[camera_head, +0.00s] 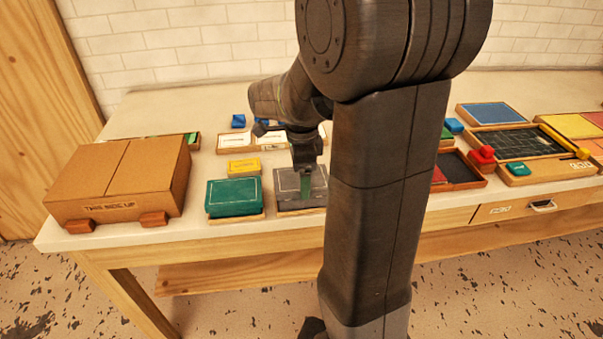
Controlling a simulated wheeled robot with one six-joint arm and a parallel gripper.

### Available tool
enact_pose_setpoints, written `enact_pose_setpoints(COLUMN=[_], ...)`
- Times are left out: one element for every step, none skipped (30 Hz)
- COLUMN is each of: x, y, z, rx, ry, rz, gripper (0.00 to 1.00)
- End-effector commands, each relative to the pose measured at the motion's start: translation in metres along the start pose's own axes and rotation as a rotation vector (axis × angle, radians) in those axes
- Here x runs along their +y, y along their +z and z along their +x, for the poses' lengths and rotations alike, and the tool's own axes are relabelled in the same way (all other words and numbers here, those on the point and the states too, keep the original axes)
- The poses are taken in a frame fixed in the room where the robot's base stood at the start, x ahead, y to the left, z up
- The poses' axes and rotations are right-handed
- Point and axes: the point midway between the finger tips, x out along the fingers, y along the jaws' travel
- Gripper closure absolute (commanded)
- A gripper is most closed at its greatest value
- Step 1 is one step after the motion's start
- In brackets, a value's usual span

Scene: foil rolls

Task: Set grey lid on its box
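The grey lid (289,200) is a flat grey rectangle with a thin pale outline, near the front edge of the table, right of a green box-shaped block. A pale wooden edge shows under its front. I cannot tell whether that edge is its box or a stand. My gripper (305,171) points down over the grey lid. A small greenish upright piece shows below the gripper, against the grey. It is too small to tell whether the fingers are shut on it, or whether the lid is lifted. My arm hides what lies right of the lid.
A cardboard box (118,180) stands at the left. The green block (233,196) is close beside the lid, with a yellow block (243,167) behind it. White-topped trays (236,142) lie farther back. Right of my arm are a red stamp-like piece (483,158) and a chalkboard-like tray (515,143).

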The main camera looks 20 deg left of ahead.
Motion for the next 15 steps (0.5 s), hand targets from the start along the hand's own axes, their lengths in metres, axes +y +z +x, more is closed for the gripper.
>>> enact_pose_setpoints(x=[0.0, 0.0, 0.0001, 0.0, 0.0, 0.0, 0.0001, 0.0001, 0.0001, 0.0, 0.0, 0.0, 0.0, 0.0, 0.0], y=[0.0, 0.0, 0.0, 0.0, 0.0, 0.0, 0.0, 0.0, 0.0, 0.0, 0.0, 0.0, 0.0, 0.0, 0.0], z=[0.0011, 0.0016, 0.0023, 0.0027, 0.0032, 0.0038, 0.0043, 0.0047, 0.0053, 0.0058, 0.0063, 0.0069, 0.0073, 0.0078, 0.0084], rx=[0.0, 0.0, 0.0, 0.0, 0.0, 0.0, 0.0, 0.0, 0.0, 0.0, 0.0, 0.0, 0.0, 0.0, 0.0], ry=[0.0, 0.0, 0.0, 0.0, 0.0, 0.0, 0.0, 0.0, 0.0, 0.0, 0.0, 0.0, 0.0, 0.0, 0.0], rz=[0.0, 0.0, 0.0, 0.0, 0.0, 0.0, 0.0, 0.0, 0.0, 0.0, 0.0, 0.0, 0.0, 0.0, 0.0], gripper=[0.41, 0.41, 0.41, 0.41, 0.41, 0.41, 0.41, 0.41, 0.41, 0.41, 0.41, 0.41, 0.41, 0.41, 0.41])
